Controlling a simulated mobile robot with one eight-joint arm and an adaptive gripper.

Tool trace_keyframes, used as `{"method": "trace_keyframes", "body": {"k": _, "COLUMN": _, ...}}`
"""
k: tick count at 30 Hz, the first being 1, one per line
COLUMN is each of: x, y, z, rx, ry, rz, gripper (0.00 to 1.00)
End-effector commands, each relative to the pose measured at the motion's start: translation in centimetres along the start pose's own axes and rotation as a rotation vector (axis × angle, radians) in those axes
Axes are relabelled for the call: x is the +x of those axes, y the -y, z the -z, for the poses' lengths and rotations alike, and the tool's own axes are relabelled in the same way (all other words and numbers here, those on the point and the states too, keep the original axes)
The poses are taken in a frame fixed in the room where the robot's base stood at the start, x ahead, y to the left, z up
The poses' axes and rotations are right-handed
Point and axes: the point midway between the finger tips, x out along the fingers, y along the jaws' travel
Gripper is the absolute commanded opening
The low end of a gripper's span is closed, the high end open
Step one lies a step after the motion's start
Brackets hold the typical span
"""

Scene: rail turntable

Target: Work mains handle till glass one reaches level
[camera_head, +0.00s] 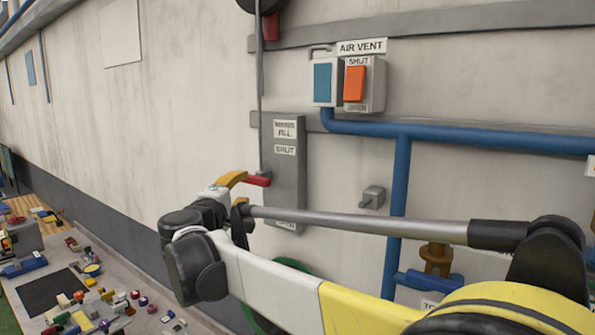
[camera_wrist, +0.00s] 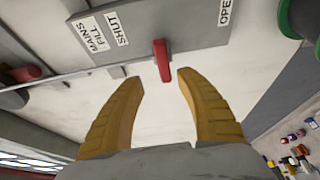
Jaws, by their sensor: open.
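The red mains handle (camera_head: 259,181) sticks out from a grey wall plate (camera_head: 285,190) labelled "MAINS FILL" and "SHUT" near its top. In the wrist view the red handle (camera_wrist: 162,60) lies between the "SHUT" and "OPEN" labels. My gripper (camera_head: 244,189) is beside the handle, fingers apart. In the wrist view the handle's outer end reaches the gap between the fingertips of my gripper (camera_wrist: 159,77), with space on both sides. Neither finger visibly presses on it. No gauge glass can be made out in either view.
Above right are the air vent box (camera_head: 362,84) with an orange switch and a blue pipe (camera_head: 450,136). A small grey wall fitting (camera_head: 372,196) is right of the plate. Many small items lie on the bench (camera_head: 110,275) at lower left. My arm hides some lower wall.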

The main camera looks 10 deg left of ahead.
Motion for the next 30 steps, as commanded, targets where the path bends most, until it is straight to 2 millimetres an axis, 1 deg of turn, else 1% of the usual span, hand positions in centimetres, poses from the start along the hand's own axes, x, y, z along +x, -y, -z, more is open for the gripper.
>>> {"method": "trace_keyframes", "body": {"k": 1, "x": 1.2, "y": -0.2, "z": -0.1, "rx": 0.000, "ry": 0.004, "rz": 0.000, "gripper": 0.43}}
{"method": "trace_keyframes", "body": {"k": 6, "x": 4.8, "y": -0.3, "z": -0.2, "rx": 0.001, "ry": 0.005, "rz": 0.001, "gripper": 0.43}}
{"method": "trace_keyframes", "body": {"k": 9, "x": 6.4, "y": -0.2, "z": -0.2, "rx": 0.001, "ry": 0.004, "rz": 0.001, "gripper": 0.43}}
{"method": "trace_keyframes", "body": {"k": 12, "x": 7.6, "y": -0.2, "z": -0.2, "rx": 0.001, "ry": 0.003, "rz": 0.002, "gripper": 0.43}}
{"method": "trace_keyframes", "body": {"k": 17, "x": 8.5, "y": -0.1, "z": -0.2, "rx": 0.001, "ry": 0.003, "rz": 0.002, "gripper": 0.43}}
{"method": "trace_keyframes", "body": {"k": 24, "x": 8.6, "y": 0.0, "z": -0.2, "rx": 0.001, "ry": 0.003, "rz": 0.002, "gripper": 0.43}}
{"method": "trace_keyframes", "body": {"k": 25, "x": 8.6, "y": 0.0, "z": -0.2, "rx": 0.001, "ry": 0.003, "rz": 0.002, "gripper": 0.39}}
{"method": "trace_keyframes", "body": {"k": 26, "x": 8.6, "y": 0.0, "z": -0.2, "rx": 0.001, "ry": 0.003, "rz": 0.002, "gripper": 0.30}}
{"method": "trace_keyframes", "body": {"k": 27, "x": 8.6, "y": 0.0, "z": -0.2, "rx": 0.001, "ry": 0.003, "rz": 0.002, "gripper": 0.18}}
{"method": "trace_keyframes", "body": {"k": 29, "x": 8.6, "y": 0.0, "z": -0.2, "rx": 0.001, "ry": 0.003, "rz": 0.002, "gripper": 0.00}}
{"method": "trace_keyframes", "body": {"k": 30, "x": 8.6, "y": 0.0, "z": -0.2, "rx": 0.001, "ry": 0.003, "rz": 0.002, "gripper": 0.00}}
